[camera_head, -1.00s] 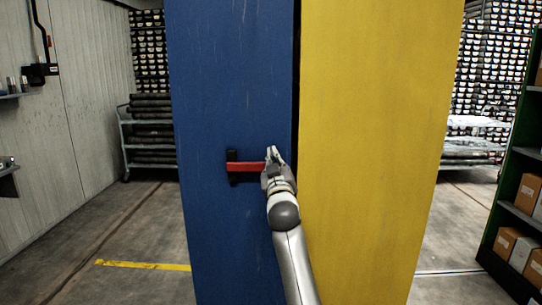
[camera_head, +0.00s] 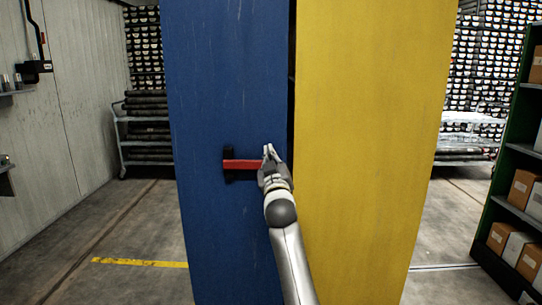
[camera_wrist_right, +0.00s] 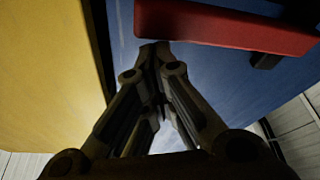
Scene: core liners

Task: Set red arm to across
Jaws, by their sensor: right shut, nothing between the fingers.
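The red arm (camera_head: 241,165) is a handle on a black mount (camera_head: 229,163) on the blue panel (camera_head: 225,80). It lies level, pointing right from the mount. My right gripper (camera_head: 268,150) is at the arm's right end, its fingers shut and empty. In the right wrist view the red arm (camera_wrist_right: 225,24) runs across the top, beside and beyond the shut fingertips (camera_wrist_right: 155,50). I cannot tell whether they touch it. The gripper hides the arm's right end in the head view. My left gripper is not in view.
A yellow panel (camera_head: 365,130) stands right of the blue one, with a dark narrow gap between them. Racks of core trays (camera_head: 145,60) and a cart (camera_head: 145,135) stand at the back left. A green shelf with boxes (camera_head: 522,190) is at the right. Floor shows on both sides.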

